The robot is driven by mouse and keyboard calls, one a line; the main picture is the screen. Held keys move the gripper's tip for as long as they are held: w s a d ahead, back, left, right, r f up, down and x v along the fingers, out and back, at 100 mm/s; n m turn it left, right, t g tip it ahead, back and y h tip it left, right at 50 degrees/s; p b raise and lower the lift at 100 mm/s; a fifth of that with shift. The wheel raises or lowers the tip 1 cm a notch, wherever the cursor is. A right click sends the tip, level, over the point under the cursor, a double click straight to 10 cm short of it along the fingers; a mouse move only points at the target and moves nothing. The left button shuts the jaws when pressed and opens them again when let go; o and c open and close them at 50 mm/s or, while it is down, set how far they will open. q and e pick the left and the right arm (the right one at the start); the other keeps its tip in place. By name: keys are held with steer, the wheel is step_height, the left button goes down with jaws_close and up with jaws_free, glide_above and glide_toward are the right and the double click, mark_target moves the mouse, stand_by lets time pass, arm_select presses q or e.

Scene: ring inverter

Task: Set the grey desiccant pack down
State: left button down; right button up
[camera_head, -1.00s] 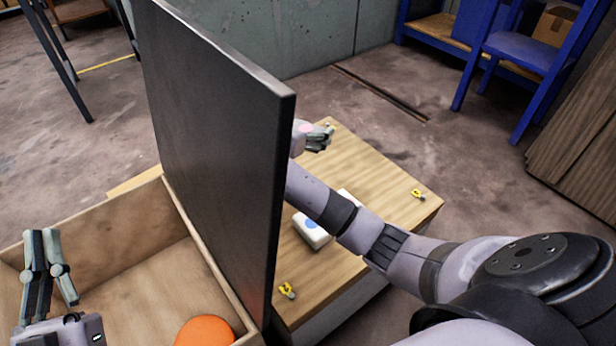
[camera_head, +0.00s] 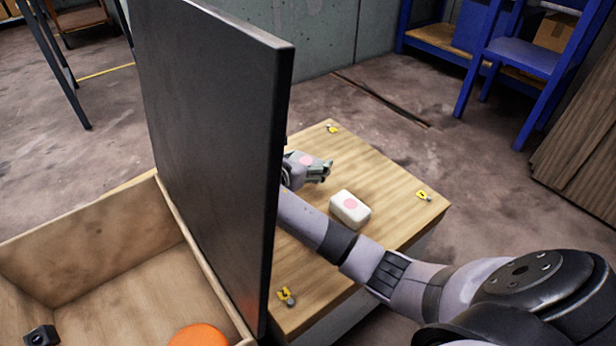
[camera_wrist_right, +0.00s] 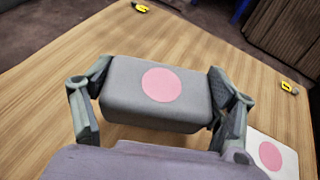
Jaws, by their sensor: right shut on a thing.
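The grey desiccant pack (camera_wrist_right: 125,105), a rounded block with a pink disc on top, sits between the two fingers of my right gripper (camera_wrist_right: 160,100). The fingers press on its two ends. In the head view my right gripper (camera_head: 314,170) is low over the left part of the wooden tabletop (camera_head: 385,185), and the pack's pink disc (camera_head: 306,160) shows there. I cannot tell whether the pack touches the wood. My left gripper's fingers are out of view.
A white pack with a pink disc (camera_head: 350,210) lies to the right of the held pack. A dark upright panel (camera_head: 215,150) stands between the table and an open wooden box (camera_head: 90,235) holding an orange round thing (camera_head: 200,336). Yellow tags mark the table's corners.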

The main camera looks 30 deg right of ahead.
step_height(320, 180, down, 4)
steer(key=shift+f+b, duration=0.2)
steer(key=shift+b, duration=0.65)
steer(key=shift+r, duration=0.15)
steer(key=o, duration=1.3)
